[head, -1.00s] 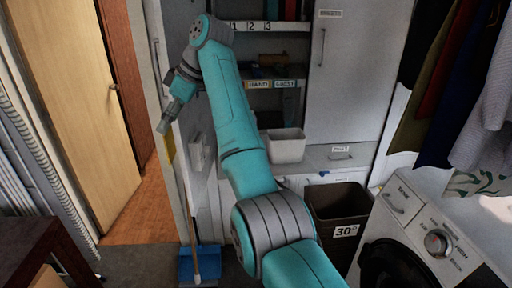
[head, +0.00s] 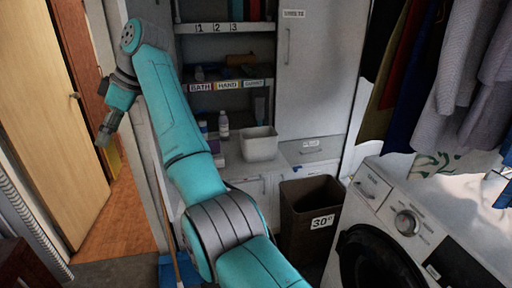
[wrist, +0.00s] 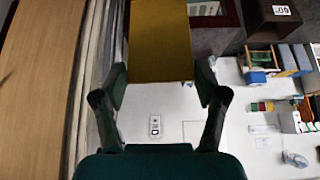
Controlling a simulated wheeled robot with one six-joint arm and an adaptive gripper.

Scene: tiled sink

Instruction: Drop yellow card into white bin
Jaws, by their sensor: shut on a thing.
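The yellow card (wrist: 160,40) is between the two fingers of my gripper (wrist: 160,88) in the wrist view, extending ahead of them. In the head view, my gripper (head: 104,140) is at the left, in front of the doorway side, with a strip of the card (head: 112,160) showing below it. The white bin (head: 260,147) is a pale, open-topped container on the counter under the shelves, well to the right of my gripper. Its inside bottom is hidden in the head view.
A brown bin (head: 309,208) marked 30° stands on the floor beside the washing machine (head: 405,225). A white bottle (head: 223,124) stands left of the white bin. Shelves (head: 225,85) rise behind. A broom handle (head: 165,215) and wooden door (head: 50,130) are at the left.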

